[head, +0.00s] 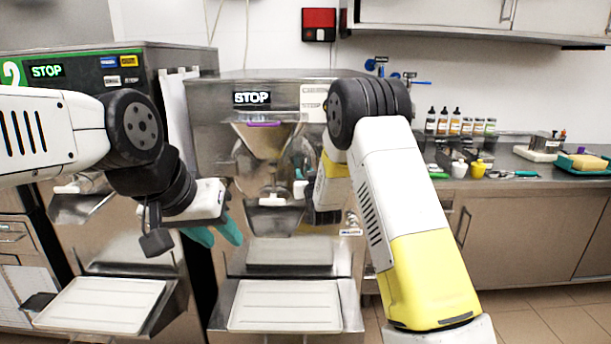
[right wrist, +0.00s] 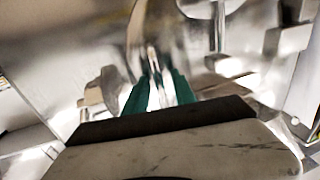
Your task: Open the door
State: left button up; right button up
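The middle batch freezer (head: 225,105) has a shiny steel front door (head: 270,160) below its hopper, with a white-handled outlet (head: 272,200) low on it. The door looks closed. My right gripper (right wrist: 156,78) is at the right side of this front; in the head view my own arm mostly hides its fingers. In the right wrist view its green fingers point at blurred, reflective metal, and a narrow bright strip shows between them. I cannot tell if they grip anything. My left gripper (head: 214,235) hangs left of the door, its teal fingers apart and empty.
A second freezer (head: 130,60) stands at the left. White trays (head: 285,305) and (head: 100,305) sit on shelves below the machines. A steel counter (head: 520,165) with bottles (head: 443,122) and a yellow block (head: 583,162) is at the right, under a wall cabinet (head: 430,12).

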jog(key=shift+w, duration=0.2)
grip_shut()
dwell(1.3)
